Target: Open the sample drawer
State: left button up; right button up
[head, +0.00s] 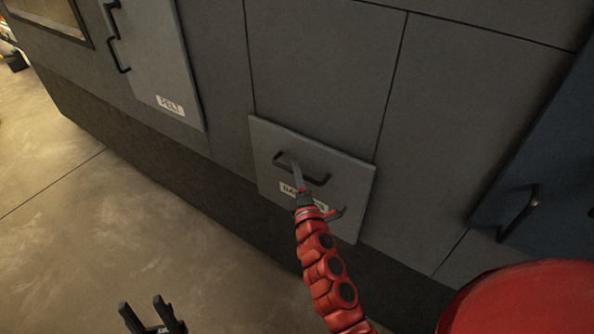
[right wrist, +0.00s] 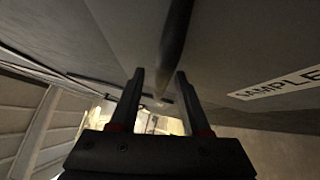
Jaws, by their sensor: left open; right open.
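The sample drawer (head: 350,178) is a light grey square front low on the dark grey machine. It looks shut, its front standing slightly proud of the panels. Its black bar handle (head: 318,179) runs across the upper middle, and the white label below is partly hidden by my right arm. My right gripper (head: 297,174) is at the handle. In the right wrist view, the handle bar (right wrist: 174,45) runs between the open fingers (right wrist: 160,78), with no clear contact; the SAMPLE label (right wrist: 285,85) is at right. My left gripper (head: 141,303) is open and empty, low over the floor.
A grey PELT door (head: 160,60) with a black handle is up and left on the machine. A dark blue panel (head: 555,150) with a handle stands at right. The floor (head: 70,220) in front, at left, is clear.

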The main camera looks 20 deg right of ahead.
grip_shut()
dwell(0.3)
jog(key=shift+f, duration=0.1)
dwell(1.1)
